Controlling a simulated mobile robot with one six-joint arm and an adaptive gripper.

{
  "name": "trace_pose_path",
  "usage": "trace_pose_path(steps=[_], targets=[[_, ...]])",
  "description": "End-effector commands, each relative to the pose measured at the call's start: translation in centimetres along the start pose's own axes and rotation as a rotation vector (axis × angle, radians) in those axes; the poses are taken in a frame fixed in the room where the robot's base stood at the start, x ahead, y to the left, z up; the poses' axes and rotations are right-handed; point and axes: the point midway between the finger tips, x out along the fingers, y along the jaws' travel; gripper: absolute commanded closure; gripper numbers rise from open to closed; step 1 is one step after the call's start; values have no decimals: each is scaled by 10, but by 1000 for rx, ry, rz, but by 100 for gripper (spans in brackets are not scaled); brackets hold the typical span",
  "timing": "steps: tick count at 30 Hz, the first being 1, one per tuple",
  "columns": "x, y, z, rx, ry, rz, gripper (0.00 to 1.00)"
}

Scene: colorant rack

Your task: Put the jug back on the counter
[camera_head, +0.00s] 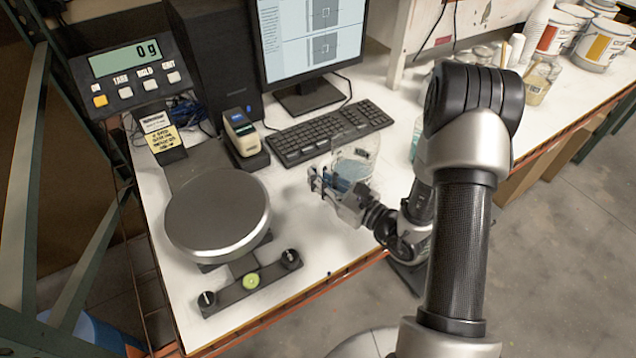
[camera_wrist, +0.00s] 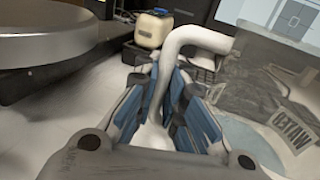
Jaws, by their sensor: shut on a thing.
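The jug (camera_head: 357,152) is clear and sits in front of the keyboard's right end, beside my gripper. In the wrist view it fills the right side, with a label reading WATER (camera_wrist: 292,125) and a pale curved handle (camera_wrist: 192,38). My gripper (camera_head: 330,185) is shut on that handle; its blue-padded fingers (camera_wrist: 168,95) close from both sides. The jug looks upright. I cannot tell whether its base touches the white counter (camera_head: 300,235) or hangs just above it.
A scale with a round metal plate (camera_head: 218,210) stands left; its display (camera_head: 125,58) reads 0 g. A small device (camera_head: 242,135), keyboard (camera_head: 330,132) and monitor (camera_head: 310,40) are behind. Paint cans (camera_head: 603,45) stand at back right. Counter between scale and jug is clear.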

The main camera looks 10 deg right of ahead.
Motion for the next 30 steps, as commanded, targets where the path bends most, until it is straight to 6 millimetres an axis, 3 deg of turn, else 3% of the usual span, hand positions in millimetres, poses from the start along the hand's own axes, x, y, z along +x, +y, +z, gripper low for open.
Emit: trace_pose_path(steps=[2,13,14,24,30], targets=[[0,0,-9,-1,-2,0,100],[0,0,-12,-2,-2,0,100],[0,0,-13,0,0,0,92],[0,0,-12,0,0,0,70],[0,0,-12,0,0,0,70]])
